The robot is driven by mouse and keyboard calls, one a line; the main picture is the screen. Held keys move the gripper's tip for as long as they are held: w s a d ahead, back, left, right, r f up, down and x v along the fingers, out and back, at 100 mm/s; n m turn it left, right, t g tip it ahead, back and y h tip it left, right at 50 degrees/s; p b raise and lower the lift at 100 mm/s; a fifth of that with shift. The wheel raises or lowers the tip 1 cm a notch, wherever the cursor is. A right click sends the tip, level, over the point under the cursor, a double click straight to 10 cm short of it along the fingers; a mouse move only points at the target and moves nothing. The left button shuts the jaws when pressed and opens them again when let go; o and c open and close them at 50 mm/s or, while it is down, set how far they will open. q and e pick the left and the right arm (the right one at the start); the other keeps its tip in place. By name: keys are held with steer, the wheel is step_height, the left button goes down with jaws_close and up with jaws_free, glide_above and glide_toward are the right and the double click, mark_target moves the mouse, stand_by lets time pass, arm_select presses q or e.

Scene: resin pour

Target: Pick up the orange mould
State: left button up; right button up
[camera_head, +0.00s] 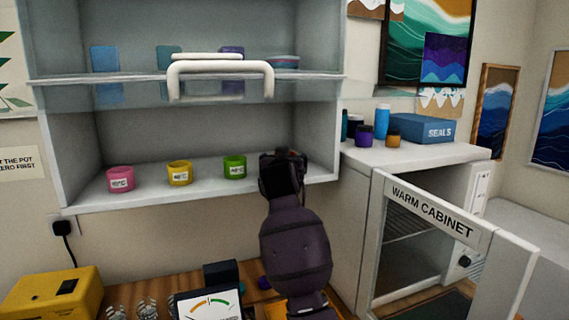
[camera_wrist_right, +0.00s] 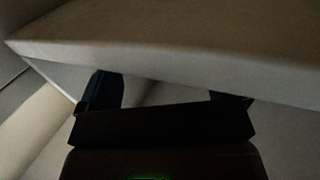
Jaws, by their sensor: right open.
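I cannot make out an orange mould for sure in either view. My right gripper (camera_head: 283,168) is at the right end of the lower shelf, to the right of the green pot, and hides what is behind it. In the right wrist view its two fingers (camera_wrist_right: 165,95) are apart with nothing seen between them, close below a pale slab edge (camera_wrist_right: 170,62). Pink (camera_head: 121,179), yellow (camera_head: 180,173) and green (camera_head: 235,167) labelled pots stand in a row on that shelf. An orange-yellow flat patch (camera_head: 273,311) shows on the bench beside my arm, mostly covered. My left gripper is out of view.
A raised glazed front with a white handle (camera_head: 220,68) hangs over the lower shelf (camera_head: 85,197). The warm cabinet (camera_head: 367,230) stands open at right, with jars and a blue seals box (camera_head: 422,130) on top.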

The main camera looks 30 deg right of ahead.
steer(key=shift+p+x, duration=0.65)
steer(key=shift+x, duration=1.7)
steer(key=c, duration=1)
steer(key=shift+c, duration=0.2)
